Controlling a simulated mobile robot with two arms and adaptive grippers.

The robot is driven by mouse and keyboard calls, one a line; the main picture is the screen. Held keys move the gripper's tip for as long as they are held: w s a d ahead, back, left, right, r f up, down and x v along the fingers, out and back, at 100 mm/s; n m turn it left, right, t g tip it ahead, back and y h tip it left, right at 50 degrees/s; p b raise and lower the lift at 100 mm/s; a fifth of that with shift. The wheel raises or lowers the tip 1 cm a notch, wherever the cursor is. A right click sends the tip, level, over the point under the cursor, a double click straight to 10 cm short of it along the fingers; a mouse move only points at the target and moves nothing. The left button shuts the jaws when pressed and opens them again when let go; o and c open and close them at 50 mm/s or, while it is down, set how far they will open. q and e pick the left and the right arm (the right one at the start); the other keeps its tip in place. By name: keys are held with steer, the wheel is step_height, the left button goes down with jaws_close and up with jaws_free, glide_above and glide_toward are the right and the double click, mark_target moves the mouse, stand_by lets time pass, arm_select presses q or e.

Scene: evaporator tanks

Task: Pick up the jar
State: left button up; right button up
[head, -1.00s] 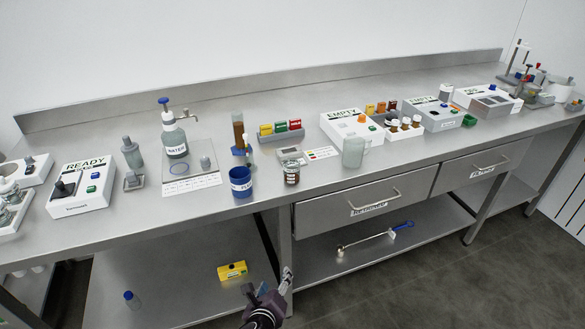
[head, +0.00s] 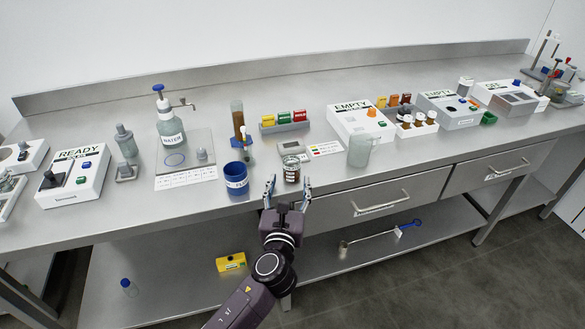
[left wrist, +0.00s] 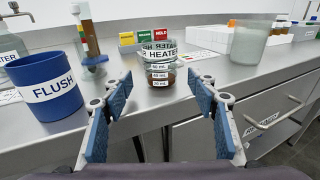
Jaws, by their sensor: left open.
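The jar (head: 291,170) is a small clear glass with dark brown contents and white label bands. It stands upright near the front edge of the steel bench. In the left wrist view the jar (left wrist: 160,75) is straight ahead, beyond the fingertips and centred between them. My left gripper (head: 289,184) is open and empty, just in front of the bench edge and short of the jar. Its two blue-padded fingers (left wrist: 159,92) are spread wide in the left wrist view. My right gripper is not in view.
A blue FLUSH cup (head: 236,178) stands left of the jar, and a clear beaker (head: 360,150) stands to its right. A scale-like device (head: 291,148) and a rack of coloured blocks (head: 284,122) are behind. A drawer (head: 380,199) lies below the bench top at right.

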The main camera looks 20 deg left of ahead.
mark_target(291, 176)
arm_select(q)
steer(key=x, duration=0.4)
steer(key=shift+w+r, duration=0.1)
steer(key=shift+w, duration=0.65)
steer(key=shift+c, duration=0.9)
steer(key=c, duration=1)
steer(key=shift+c, duration=1.2)
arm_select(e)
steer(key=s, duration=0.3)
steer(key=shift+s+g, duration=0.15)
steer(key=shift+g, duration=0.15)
